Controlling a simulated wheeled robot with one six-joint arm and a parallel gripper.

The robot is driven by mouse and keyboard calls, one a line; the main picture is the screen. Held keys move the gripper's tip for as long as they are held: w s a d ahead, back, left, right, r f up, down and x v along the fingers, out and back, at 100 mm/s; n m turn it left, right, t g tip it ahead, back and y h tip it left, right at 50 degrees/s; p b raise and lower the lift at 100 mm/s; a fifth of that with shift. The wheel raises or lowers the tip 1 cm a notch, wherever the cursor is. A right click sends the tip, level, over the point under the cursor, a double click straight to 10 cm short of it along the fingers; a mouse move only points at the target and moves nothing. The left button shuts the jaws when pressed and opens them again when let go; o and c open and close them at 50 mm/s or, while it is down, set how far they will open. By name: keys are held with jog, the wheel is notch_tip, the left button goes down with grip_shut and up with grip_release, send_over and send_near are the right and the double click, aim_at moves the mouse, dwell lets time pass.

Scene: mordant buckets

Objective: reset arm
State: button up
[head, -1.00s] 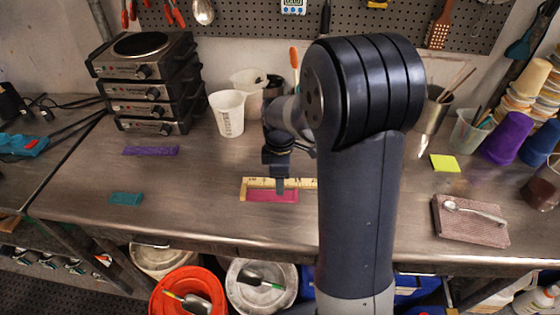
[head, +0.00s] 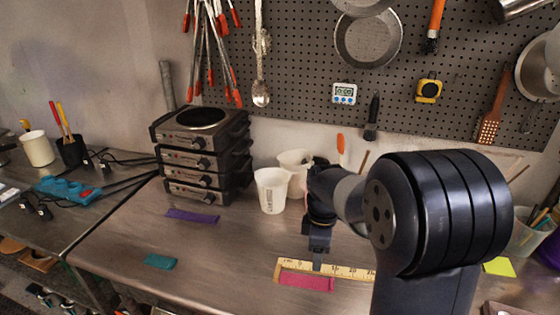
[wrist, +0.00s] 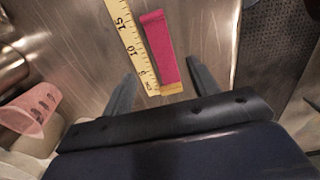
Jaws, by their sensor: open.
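My gripper (head: 317,262) points down over the metal table (head: 225,262) in the head view. In the wrist view my gripper (wrist: 163,85) has its two fingers wide apart with nothing between them in its hold. A pink strip (head: 306,281) lies on the table beside a yellow measuring tape (head: 347,271), just below my gripper. In the wrist view the pink strip (wrist: 157,45) and the tape (wrist: 130,40) lie ahead of the fingers. Whether the fingertips touch the table cannot be told.
A purple strip (head: 192,216) and a teal strip (head: 160,261) lie to the left. Stacked hot plates (head: 200,165) and a white cup (head: 271,190) stand behind. A yellow-green note (head: 499,266) lies at the right.

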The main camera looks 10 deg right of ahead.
aim_at(315, 283)
notch_tip(315, 283, down, 9)
jog(key=shift+f, duration=0.1)
dwell(0.3)
